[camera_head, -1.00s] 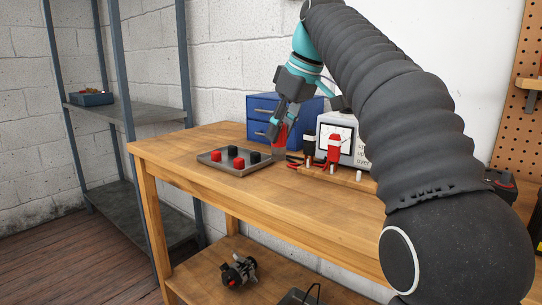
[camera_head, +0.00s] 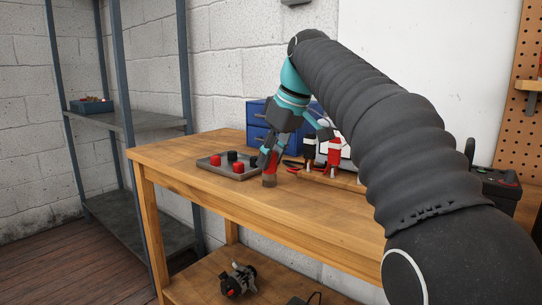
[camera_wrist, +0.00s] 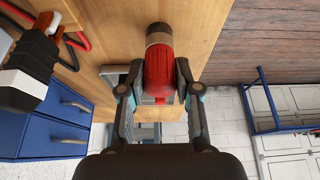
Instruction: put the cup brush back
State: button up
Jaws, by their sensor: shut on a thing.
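The cup brush (camera_head: 269,179) has a red body and a brown-grey bristle end pointing down. It is upright over the bench top, left of the wooden tool rack (camera_head: 345,182); I cannot tell whether its bristles touch the wood. My gripper (camera_head: 270,157) is shut on its red body from above. In the wrist view, my gripper (camera_wrist: 158,90) has a finger on each side of the red body of the cup brush (camera_wrist: 159,68), with the bristle end free beyond the fingertips.
A grey tray (camera_head: 211,166) with red and black pieces lies just left of the brush. Blue drawers (camera_head: 257,112) stand behind, and a red-and-black tool (camera_head: 334,150) stands at the rack. The bench (camera_head: 225,190) is clear in front. An alternator part (camera_head: 238,280) lies below.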

jog(key=o, duration=1)
jog(key=shift+p+v, duration=1.65)
jog(key=shift+v, duration=4.5)
